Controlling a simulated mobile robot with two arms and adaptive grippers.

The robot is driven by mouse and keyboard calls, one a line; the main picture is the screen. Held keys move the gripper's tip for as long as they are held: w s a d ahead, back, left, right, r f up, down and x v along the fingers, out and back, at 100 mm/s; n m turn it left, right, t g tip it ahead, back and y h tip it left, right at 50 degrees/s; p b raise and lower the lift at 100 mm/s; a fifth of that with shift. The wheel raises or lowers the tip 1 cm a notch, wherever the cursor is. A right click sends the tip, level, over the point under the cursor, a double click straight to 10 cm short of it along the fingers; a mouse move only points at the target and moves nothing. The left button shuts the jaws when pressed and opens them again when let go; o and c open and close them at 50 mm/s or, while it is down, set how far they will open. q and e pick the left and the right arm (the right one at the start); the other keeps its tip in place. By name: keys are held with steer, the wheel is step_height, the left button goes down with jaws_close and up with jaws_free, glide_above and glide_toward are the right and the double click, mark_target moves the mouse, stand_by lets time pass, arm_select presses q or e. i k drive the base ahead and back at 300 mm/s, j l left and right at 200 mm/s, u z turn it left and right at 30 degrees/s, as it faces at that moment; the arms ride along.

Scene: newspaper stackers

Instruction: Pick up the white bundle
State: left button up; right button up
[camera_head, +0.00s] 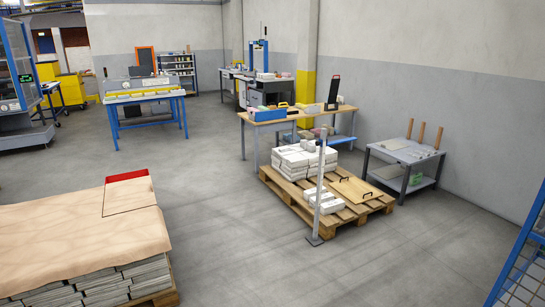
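White bundles (295,160) lie stacked on a wooden pallet (292,194) right of the middle. A few more white bundles (324,201) lie lower near the pallet's front edge, partly behind a thin grey post (320,190). From this distance I cannot single out one bundle as the task's own. Neither of my grippers nor my arms shows in this view.
A large covered stack (75,225) of bundles stands at the front left. A wooden workbench (245,118) stands behind the pallet, and a small grey table (403,155) stands right of it. Blue racking (520,265) is at the right edge. The middle floor is clear.

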mark_target(334, 206)
steer(key=i+u, duration=0.35)
steer(key=i, duration=1.75)
steer(key=i+z, duration=0.1)
steer(key=i, duration=0.4)
steer(key=i+j+z, duration=0.1)
steer(key=i, duration=0.35)
steer(key=i+j+z, duration=0.1)
steer(key=i, duration=0.4)
steer(key=i+j, duration=0.15)
steer(key=i, duration=0.3)
steer(key=i+j+z, duration=0.15)
steer(key=i, duration=0.35)
steer(key=i+j+z, duration=0.2)
steer(key=i, duration=0.15)
steer(key=i+j+z, duration=0.15)
steer(key=i, duration=0.2)
steer(key=l+z, duration=0.15)
steer(key=z, duration=0.85)
